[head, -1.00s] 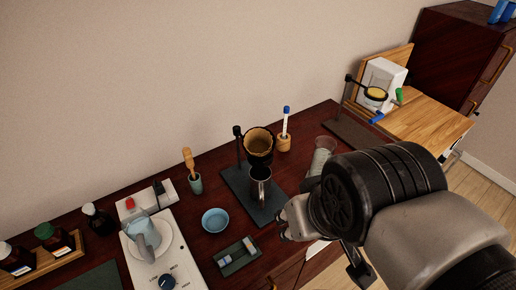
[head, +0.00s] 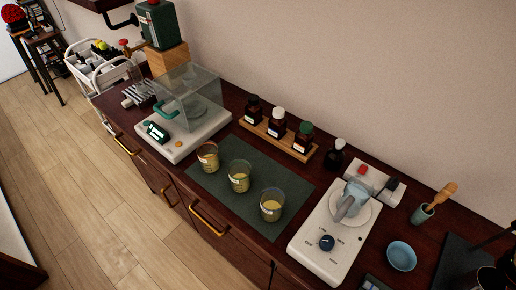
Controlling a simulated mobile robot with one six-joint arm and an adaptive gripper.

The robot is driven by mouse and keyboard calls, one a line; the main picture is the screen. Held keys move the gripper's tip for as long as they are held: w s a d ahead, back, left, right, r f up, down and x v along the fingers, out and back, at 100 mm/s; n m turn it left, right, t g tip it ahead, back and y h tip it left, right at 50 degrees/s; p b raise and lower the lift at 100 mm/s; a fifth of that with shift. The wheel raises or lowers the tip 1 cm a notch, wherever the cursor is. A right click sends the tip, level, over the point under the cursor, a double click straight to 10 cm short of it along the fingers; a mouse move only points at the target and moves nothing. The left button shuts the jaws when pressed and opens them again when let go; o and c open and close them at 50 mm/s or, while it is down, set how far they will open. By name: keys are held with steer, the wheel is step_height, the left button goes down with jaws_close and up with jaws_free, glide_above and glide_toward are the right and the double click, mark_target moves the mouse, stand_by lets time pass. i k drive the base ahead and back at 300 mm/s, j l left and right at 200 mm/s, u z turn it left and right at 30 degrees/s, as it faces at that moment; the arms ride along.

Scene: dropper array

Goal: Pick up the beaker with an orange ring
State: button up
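Three beakers with yellowish contents stand upright in a slanting row on a dark green mat (head: 243,213). The far-left beaker (head: 208,157) shows an orange band near its rim. The middle beaker (head: 239,176) and the near-right beaker (head: 271,206) have pale labels, and I see no orange on them. My gripper is not in view.
A balance with a clear box (head: 190,95) stands left of the mat. Behind the mat is a wooden rack (head: 254,129) with several dark bottles. A white hotplate (head: 315,243) holding a grey-blue vessel (head: 350,201) is at right, near a blue bowl (head: 401,256).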

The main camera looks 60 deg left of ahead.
mark_target(207, 154)
steer(key=u, duration=2.6)
steer(key=i+j+u, duration=0.15)
steer(key=i+u, duration=0.2)
steer(key=i, duration=0.4)
